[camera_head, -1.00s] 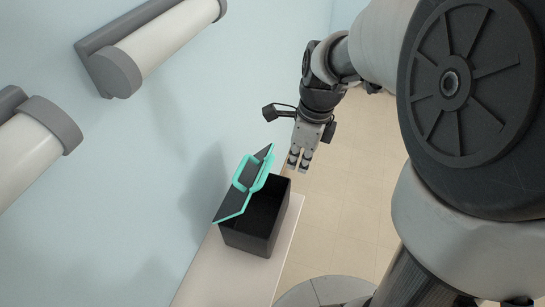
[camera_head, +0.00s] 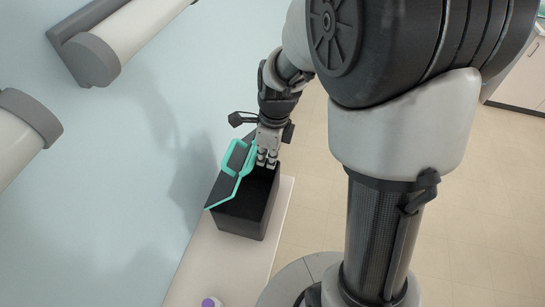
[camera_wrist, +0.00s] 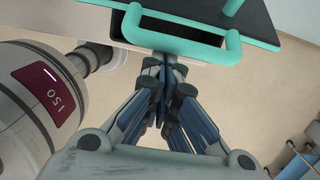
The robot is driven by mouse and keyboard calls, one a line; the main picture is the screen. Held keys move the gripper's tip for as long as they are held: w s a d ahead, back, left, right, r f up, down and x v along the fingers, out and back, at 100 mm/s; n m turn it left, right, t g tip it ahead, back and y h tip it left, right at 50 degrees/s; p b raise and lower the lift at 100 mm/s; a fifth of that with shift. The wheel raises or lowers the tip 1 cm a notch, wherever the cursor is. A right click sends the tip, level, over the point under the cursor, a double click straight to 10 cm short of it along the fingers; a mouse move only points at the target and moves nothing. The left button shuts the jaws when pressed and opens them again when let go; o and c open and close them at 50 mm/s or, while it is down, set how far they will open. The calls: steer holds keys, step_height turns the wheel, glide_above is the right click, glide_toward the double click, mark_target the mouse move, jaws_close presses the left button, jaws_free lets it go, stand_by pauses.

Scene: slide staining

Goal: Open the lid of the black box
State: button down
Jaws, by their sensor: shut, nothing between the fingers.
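The black box (camera_head: 238,223) stands on a pale bench against the wall. Its dark, teal-rimmed lid (camera_head: 241,180) is raised along the wall side and seen nearly edge-on, so the top of the box is open. The teal lid handle (camera_head: 228,160) sticks out toward the wall. My gripper (camera_head: 266,164) is shut and empty over the far end of the box, close beside the lid's opening side; whether it touches is unclear. In the wrist view, the lid (camera_wrist: 283,18) and handle (camera_wrist: 184,52) lie just beyond my closed fingers (camera_wrist: 163,100).
The narrow bench (camera_head: 212,258) carries a purple-capped bottle (camera_head: 209,302) near the bottom edge. Two pale cylinders with grey ends (camera_head: 93,62) are mounted on the wall at left. Open floor (camera_head: 320,190) lies right of the bench.

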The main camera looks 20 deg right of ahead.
steer(key=w+a+r+p, duration=0.5)
steer(key=a+p, duration=0.1)
steer(key=a, duration=0.1)
steer(key=shift+w+a+r, duration=0.2)
steer(key=shift+w+a, duration=0.1)
steer(key=shift+a, duration=0.05)
steer(key=shift+d, duration=0.1)
